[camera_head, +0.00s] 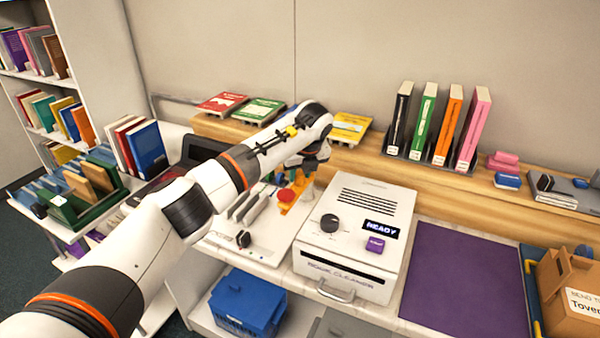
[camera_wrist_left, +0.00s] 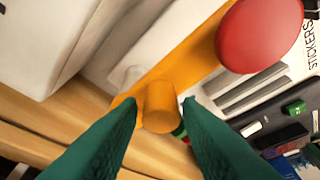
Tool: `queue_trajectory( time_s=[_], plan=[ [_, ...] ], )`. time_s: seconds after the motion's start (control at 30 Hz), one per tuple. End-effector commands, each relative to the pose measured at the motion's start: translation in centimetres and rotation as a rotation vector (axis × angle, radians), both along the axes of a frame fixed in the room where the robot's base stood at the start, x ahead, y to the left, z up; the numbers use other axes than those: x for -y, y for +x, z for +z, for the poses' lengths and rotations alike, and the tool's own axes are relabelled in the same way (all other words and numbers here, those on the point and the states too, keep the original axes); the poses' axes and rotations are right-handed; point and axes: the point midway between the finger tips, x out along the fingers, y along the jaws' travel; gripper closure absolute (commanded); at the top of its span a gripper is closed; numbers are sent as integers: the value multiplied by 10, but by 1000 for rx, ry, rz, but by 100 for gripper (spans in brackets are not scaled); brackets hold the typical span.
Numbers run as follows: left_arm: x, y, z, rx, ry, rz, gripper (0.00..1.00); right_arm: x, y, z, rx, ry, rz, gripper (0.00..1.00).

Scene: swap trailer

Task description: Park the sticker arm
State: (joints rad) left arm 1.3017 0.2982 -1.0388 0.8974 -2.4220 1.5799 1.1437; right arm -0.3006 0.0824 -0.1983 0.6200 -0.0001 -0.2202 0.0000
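The sticker arm (camera_head: 301,184) is an orange bar with a red round knob (camera_head: 285,195), over the white sticker station (camera_head: 258,226) left of the cleaner. In the left wrist view the orange bar (camera_wrist_left: 190,55) runs diagonally, with the red knob (camera_wrist_left: 260,33) at upper right and an upright orange peg (camera_wrist_left: 160,108) near its lower end. My left gripper (camera_head: 306,166) is over the bar. Contact at the right finger is unclear. My right gripper is not in view.
The white book cleaner (camera_head: 358,225), its display reading READY, stands just right of the sticker arm. Books lie and stand on the wooden ledge (camera_head: 400,160) behind. A purple mat (camera_head: 465,275) is clear at right. A blue bin (camera_head: 245,300) sits below.

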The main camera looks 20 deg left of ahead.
Motion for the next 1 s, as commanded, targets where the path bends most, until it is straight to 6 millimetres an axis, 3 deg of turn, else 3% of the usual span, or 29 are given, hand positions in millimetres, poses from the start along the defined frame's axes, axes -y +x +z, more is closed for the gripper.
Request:
queue_trajectory(
  time_s=[0.07, 0.47, 1.0],
  plan=[
    [0, 0, 0, -1, 0, -1, 55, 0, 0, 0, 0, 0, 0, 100],
    [2, -2, 6, -2, 0, -3, 54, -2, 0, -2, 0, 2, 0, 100],
    [27, -32, 98, -1, -1, -2, 54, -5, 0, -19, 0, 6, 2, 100]
  ],
)
